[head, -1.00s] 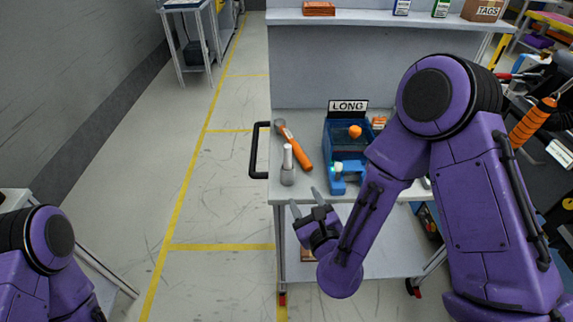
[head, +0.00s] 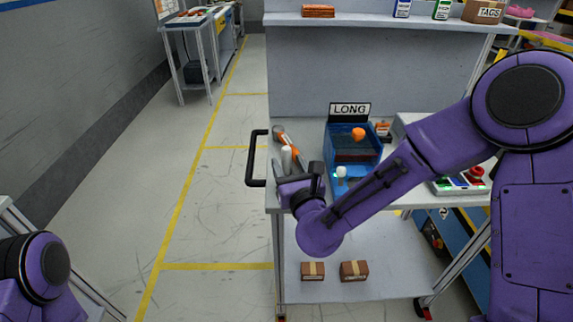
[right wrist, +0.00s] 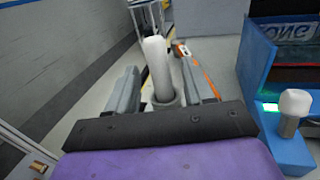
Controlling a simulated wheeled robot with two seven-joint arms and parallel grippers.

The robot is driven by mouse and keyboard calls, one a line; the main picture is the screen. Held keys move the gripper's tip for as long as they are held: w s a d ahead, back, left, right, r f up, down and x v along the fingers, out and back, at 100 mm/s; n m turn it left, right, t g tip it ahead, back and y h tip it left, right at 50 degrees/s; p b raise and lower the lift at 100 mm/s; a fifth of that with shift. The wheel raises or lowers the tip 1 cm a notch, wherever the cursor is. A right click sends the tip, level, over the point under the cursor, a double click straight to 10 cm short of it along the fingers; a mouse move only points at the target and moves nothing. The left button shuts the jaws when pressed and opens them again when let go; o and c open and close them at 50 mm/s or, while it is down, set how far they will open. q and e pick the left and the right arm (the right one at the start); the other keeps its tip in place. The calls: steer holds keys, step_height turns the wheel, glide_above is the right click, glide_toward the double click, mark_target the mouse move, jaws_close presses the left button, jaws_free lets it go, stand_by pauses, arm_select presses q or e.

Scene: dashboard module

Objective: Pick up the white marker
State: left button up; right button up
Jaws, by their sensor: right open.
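The white marker (head: 287,157) stands upright near the front left of the cart top; the right wrist view shows it (right wrist: 157,62) rising from a round grey holder (right wrist: 166,103). My right gripper (head: 286,169) is open, with its fingers on either side of the marker. In the right wrist view the two fingers (right wrist: 158,75) flank the marker and holder, with gaps visible. The holder is mostly hidden behind my gripper in the head view. My left gripper is out of view; only part of that arm shows at the lower left.
An orange-handled tool (head: 291,146) lies just behind the marker. A blue bin labelled LONG (head: 338,133) stands to its right, with a white-knobbed fixture (right wrist: 294,106) at the bin's front. A black handle (head: 249,160) projects from the cart's left edge.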

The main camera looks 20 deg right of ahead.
steer(key=shift+w, duration=1.2)
steer(key=shift+s, duration=0.1)
jaws_close()
